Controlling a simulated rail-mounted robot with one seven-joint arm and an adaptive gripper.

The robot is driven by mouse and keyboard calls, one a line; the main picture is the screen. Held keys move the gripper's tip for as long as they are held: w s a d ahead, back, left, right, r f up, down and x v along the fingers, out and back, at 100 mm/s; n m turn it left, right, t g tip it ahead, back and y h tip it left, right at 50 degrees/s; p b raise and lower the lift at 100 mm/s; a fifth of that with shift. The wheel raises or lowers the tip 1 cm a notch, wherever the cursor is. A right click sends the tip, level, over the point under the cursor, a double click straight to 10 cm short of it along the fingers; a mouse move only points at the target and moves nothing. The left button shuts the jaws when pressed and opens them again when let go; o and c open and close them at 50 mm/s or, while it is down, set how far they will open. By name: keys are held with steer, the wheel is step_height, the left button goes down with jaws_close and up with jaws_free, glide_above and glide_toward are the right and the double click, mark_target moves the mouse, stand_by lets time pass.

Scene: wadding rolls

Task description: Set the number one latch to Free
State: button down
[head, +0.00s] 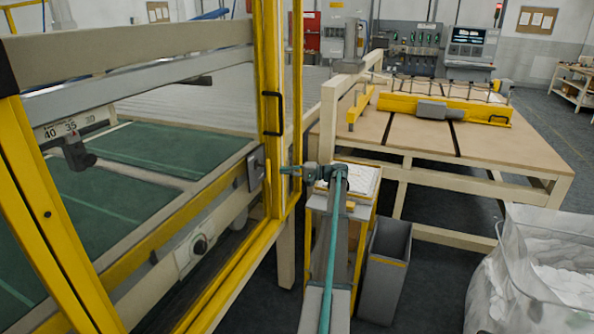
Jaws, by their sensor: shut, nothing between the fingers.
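My gripper (285,170) is in front of the yellow door post, its fingers pointing left. It is shut and holds nothing. A dark grey plate-like fitting (256,168) sits on the machine frame left of the fingertips, with a gap between in the picture. A round black knob (200,246) on a pale panel sits lower on the machine's front rail. No number one mark or Free label is readable, so I cannot tell which part is the latch or how it is set.
The yellow door frame (270,60) with a black handle (272,113) stands close by the gripper. A grey bin (386,270), a large wooden table (480,150) and a bag-lined container of white wadding (560,280) stand to the right. Dark floor lies between.

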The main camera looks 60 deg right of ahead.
mark_target(268, 171)
steer(key=a, duration=0.2)
steer(key=w+a+p, duration=0.1)
steer(key=a, duration=0.2)
steer(key=shift+w, duration=0.1)
stand_by(0.3)
